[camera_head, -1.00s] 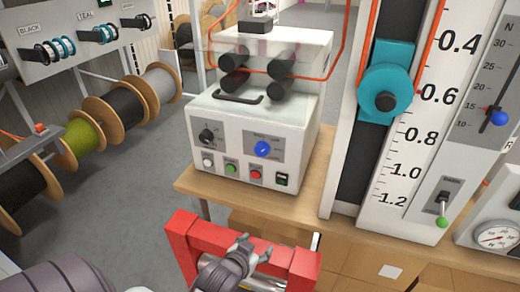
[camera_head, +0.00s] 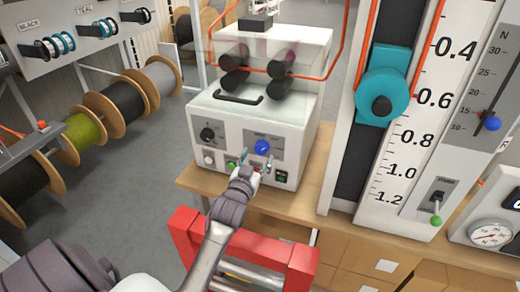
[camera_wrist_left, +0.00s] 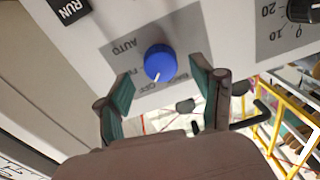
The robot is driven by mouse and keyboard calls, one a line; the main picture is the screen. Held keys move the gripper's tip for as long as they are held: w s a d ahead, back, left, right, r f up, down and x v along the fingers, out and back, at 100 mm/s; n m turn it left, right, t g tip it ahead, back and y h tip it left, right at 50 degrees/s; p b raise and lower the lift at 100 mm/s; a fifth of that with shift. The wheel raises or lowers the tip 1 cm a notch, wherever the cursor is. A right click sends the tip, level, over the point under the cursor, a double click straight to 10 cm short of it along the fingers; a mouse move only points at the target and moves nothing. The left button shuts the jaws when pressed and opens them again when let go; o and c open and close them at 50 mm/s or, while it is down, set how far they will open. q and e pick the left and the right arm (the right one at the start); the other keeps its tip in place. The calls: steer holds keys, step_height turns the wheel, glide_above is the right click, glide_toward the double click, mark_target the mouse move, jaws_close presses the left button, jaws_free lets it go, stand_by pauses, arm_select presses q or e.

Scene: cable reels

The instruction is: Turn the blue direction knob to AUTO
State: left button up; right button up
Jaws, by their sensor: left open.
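The blue direction knob (camera_head: 262,147) is on a grey plate on the white machine's front panel. In the left wrist view the knob (camera_wrist_left: 160,63) shows a white mark on its lower edge, toward the OFF lettering; the AUTO label (camera_wrist_left: 125,46) is at its upper left. My left gripper (camera_head: 256,161) is open in front of the panel, its fingertips slightly below the knob in the head view. In the left wrist view its teal-padded fingers (camera_wrist_left: 162,80) stand apart to either side of the knob, not visibly touching it. My right gripper is not in view.
Below the knob are a green button (camera_head: 231,166) and a green-black switch (camera_head: 281,177), close to the gripper. A black dial (camera_head: 207,133) is left of the knob. The red frame (camera_head: 186,222) stands below in front. A teal wheel (camera_head: 382,96) is at right.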

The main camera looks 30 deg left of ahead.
mark_target(260, 151)
arm_select(q)
steer(key=shift+x, duration=1.6)
steer(key=c, duration=1.1)
steer(key=shift+c, duration=0.2)
